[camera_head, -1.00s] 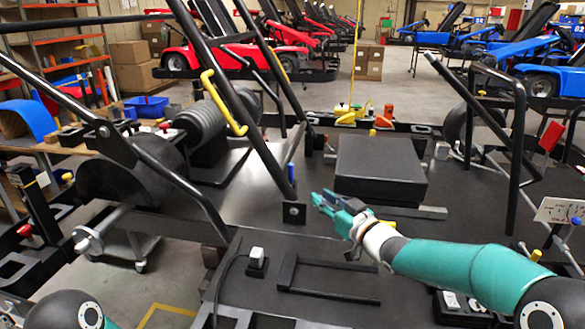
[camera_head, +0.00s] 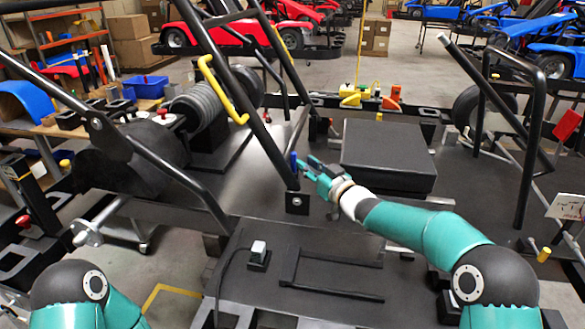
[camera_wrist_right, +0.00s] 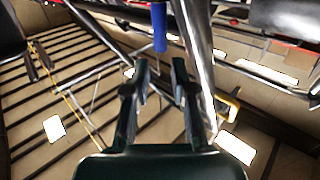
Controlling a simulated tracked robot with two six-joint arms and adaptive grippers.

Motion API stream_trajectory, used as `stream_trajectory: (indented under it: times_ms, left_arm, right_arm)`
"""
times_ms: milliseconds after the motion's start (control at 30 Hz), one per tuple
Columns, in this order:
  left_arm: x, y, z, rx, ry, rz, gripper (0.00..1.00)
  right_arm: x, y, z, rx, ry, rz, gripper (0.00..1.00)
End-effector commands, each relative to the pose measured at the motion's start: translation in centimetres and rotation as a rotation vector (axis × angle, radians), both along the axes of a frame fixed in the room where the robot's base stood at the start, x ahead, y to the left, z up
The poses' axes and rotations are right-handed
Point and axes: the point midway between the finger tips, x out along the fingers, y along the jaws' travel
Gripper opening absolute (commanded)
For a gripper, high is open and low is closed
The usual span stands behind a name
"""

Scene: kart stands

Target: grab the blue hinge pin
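The blue hinge pin (camera_head: 293,162) stands upright at the lower end of a slanted black frame bar, just above a small black bracket (camera_head: 297,203). In the right wrist view the blue pin (camera_wrist_right: 159,27) shows at top centre, beyond the fingertips. My right gripper (camera_head: 305,167) is teal and close to the right of the pin. Its two fingers are apart in the wrist view (camera_wrist_right: 158,72), with nothing between them. Whether a fingertip touches the pin cannot be told. My left gripper is out of view; only part of the left arm shows at bottom left.
The slanted black bar (camera_head: 240,100) rises directly beside the pin, with a yellow handle (camera_head: 222,90) on it. A black seat block (camera_head: 388,157) lies right of my right gripper. A flat black deck (camera_head: 330,262) lies below.

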Motion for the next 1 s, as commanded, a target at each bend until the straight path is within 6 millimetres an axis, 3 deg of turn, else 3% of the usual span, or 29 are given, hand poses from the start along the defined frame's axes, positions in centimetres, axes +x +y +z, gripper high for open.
stream_trajectory:
  times_ms: [500,867,1000]
  left_arm:
    - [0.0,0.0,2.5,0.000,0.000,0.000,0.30]
    - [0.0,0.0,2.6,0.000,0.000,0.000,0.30]
    - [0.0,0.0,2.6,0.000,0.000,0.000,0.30]
  right_arm:
    - [3.9,2.5,0.0,-0.001,-0.001,0.000,0.25]
    - [4.4,2.9,-0.2,0.001,-0.001,-0.001,0.25]
    - [4.4,2.8,-0.2,0.000,0.000,-0.001,0.05]
